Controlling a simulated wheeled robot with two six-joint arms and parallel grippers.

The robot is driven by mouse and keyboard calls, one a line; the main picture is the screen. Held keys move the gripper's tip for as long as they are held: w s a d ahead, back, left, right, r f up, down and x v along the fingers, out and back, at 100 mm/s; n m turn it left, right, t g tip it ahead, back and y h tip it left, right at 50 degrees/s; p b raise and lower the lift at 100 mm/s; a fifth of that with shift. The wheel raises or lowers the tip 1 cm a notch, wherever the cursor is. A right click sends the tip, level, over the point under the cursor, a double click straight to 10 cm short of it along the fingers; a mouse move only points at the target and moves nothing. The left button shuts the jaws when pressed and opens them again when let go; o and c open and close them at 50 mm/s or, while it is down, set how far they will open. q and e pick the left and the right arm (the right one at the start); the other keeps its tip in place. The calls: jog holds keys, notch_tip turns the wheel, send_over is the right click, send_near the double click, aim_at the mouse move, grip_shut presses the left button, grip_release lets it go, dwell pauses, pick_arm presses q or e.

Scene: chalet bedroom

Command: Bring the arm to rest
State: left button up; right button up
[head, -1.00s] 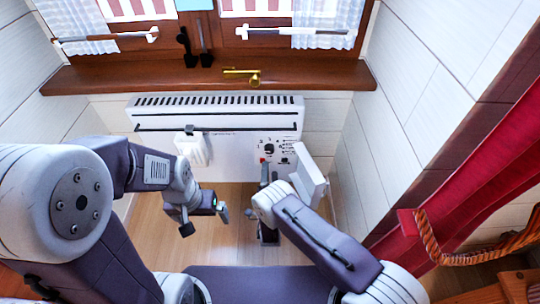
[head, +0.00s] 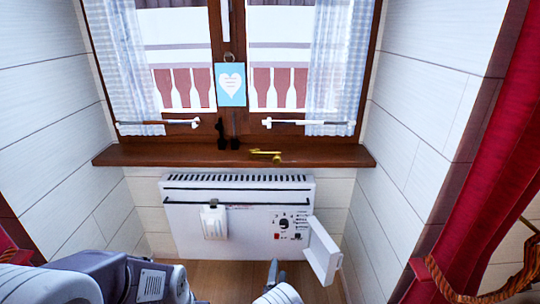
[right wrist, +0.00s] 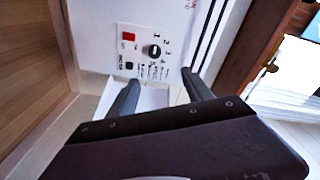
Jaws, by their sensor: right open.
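My right gripper (head: 273,270) shows at the bottom edge of the head view, in front of and below the heater's dial. In the right wrist view its two dark fingers (right wrist: 160,92) are apart with nothing between them. They point at the heater's control panel (right wrist: 147,50), and no contact shows. Parts of my left arm fill the bottom left corner of the head view, and its gripper is out of view.
A white wall heater (head: 250,243) stands under the wooden sill (head: 140,156). Its small flap (head: 322,252) hangs open at the right, close to my right arm. A white box (head: 214,223) hangs on its front. Red curtains (head: 470,150) hang at the right.

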jog(key=s+d+r+m+g+h, duration=0.2)
jog(key=d+r+m+g+h, duration=0.15)
jog(key=d+m, duration=0.35)
jog(key=s+d+r+m+g+h, duration=0.2)
jog(key=d+m+g+h, duration=0.15)
jog(key=d+m, duration=0.35)
jog(key=s+d+r+m+g+h, duration=0.2)
jog(key=d+m+g+h, duration=0.15)
jog(key=d+m, duration=0.35)
jog(key=s+d+r+m+g+y, duration=0.2)
jog(key=s+d+m+g+y, duration=0.15)
jog(key=s+m+g, duration=0.7)
jog(key=s+a+r+m+t+y, duration=0.2)
jog(key=s+a+m+y, duration=0.25)
jog(key=m, duration=0.75)
jog(key=s+a+r+m+t+y, duration=0.15)
jog(key=s+a+m+y, duration=0.3)
jog(key=m, duration=0.75)
pick_arm(q)
notch_tip(320, 180, up, 36)
jog(key=p, duration=3.6)
jog(key=shift+w+d+f, duration=0.15)
jog(key=shift+w+f, duration=0.05)
jog(key=shift+w, duration=0.15)
pick_arm(e)
notch_tip(320, 180, up, 37)
jog(key=m, duration=0.2)
jog(key=shift+s+a, duration=0.15)
jog(key=shift+s, duration=0.05)
jog(key=shift+t, duration=0.25)
